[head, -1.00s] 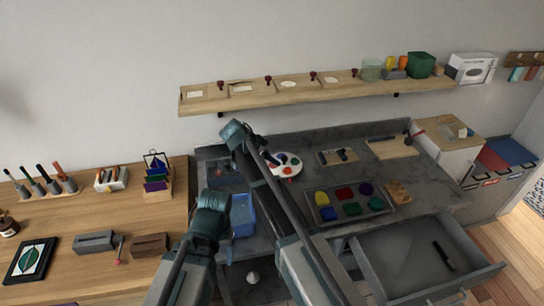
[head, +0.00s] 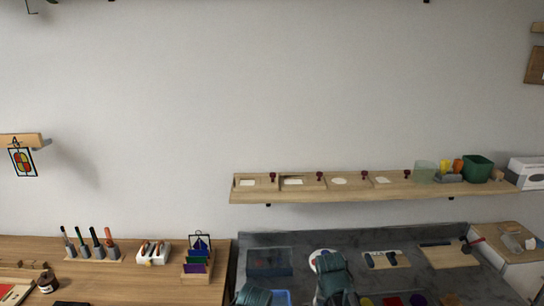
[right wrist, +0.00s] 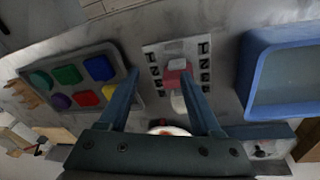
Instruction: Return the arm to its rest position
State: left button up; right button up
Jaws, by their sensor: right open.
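My right gripper (right wrist: 159,80) shows in the right wrist view with its two fingers spread wide and nothing held between them. Beyond the fingertips lies a pale panel with dark marks (right wrist: 155,70) and a small pink and white block (right wrist: 176,75). In the head view only rounded upper parts of my two arms show at the bottom edge, in front of the grey bench (head: 350,240). My left gripper is hidden below the picture.
A grey tray of coloured pieces (right wrist: 48,65) lies left of my right gripper, and a blue bin (right wrist: 252,85) lies to its right. A wall shelf (head: 375,193) runs above the bench. A wooden table (head: 130,275) with tool holders stands at left.

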jog(key=s+a+n+y, duration=0.15)
jog(key=s+n, duration=0.25)
jog(key=s, duration=0.4)
jog(key=s+a+n+g, duration=0.1)
jog(key=s+a+n, duration=0.2)
jog(key=a, duration=0.7)
jog(key=shift+s+a+h, duration=0.15)
jog(key=shift+s+h, duration=0.3)
jog(key=shift+s, duration=0.35)
jog(key=shift+f, duration=0.1)
